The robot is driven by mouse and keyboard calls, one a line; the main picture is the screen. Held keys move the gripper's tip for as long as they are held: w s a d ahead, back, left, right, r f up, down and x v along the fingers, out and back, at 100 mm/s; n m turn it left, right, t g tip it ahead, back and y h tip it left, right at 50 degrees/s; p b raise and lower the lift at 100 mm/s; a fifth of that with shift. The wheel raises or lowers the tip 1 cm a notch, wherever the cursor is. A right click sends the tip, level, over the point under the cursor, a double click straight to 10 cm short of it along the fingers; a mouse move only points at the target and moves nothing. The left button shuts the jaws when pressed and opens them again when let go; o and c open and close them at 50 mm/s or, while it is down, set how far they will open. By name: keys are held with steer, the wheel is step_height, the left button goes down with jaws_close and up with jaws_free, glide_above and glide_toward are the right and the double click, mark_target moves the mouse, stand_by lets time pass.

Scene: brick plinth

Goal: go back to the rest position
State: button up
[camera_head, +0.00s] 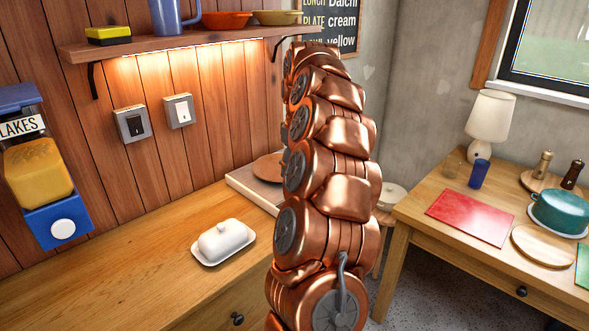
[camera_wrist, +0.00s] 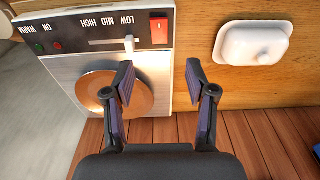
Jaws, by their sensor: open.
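My gripper (camera_wrist: 160,66) is open and empty in the wrist view, its two dark fingers spread apart. It is over a control panel (camera_wrist: 60,64) with a red switch (camera_wrist: 159,31), a white slider knob (camera_wrist: 129,44) near the LOW mark and small lamps marked WARM and ON. The left finger overlaps the edge of a round copper-brown plate (camera_wrist: 97,91) on the panel unit; I cannot tell whether they touch. In the head view my copper arm rises through the middle; my gripper is hidden there.
A white covered dish (camera_head: 223,242) stands on the wooden counter (camera_head: 130,280), left of my arm. A shelf (camera_head: 190,42) with bowls and a blue mug overhangs the counter. A cereal dispenser (camera_head: 45,165) hangs at left. A table (camera_head: 410,212) with a lamp and teal pot stands right.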

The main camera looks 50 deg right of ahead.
stand_by(0.4)
steer(key=s+a+r+n+g+p, duration=0.1)
steer(key=s+a, duration=0.2)
steer(key=a, duration=1)
steer(key=s+a+r+n+p, duration=0.1)
steer(key=s+a, duration=0.1)
steer(key=a, duration=1)
steer(key=s+a+f, duration=0.2)
steer(key=s+a, duration=0.2)
steer(key=s, duration=0.3)
steer(key=s+a+f+m+g, duration=0.1)
steer(key=s+a+f, duration=0.2)
steer(key=s, duration=0.5)
steer(key=s+a+f+g+p, duration=0.1)
steer(key=s+a+f, duration=0.2)
steer(key=s+a, duration=0.2)
steer(key=shift+s+a+f+m, duration=0.15)
steer(key=shift+s+m, duration=0.25)
steer(key=shift+s, duration=1.3)
steer(key=shift+c, duration=0.2)
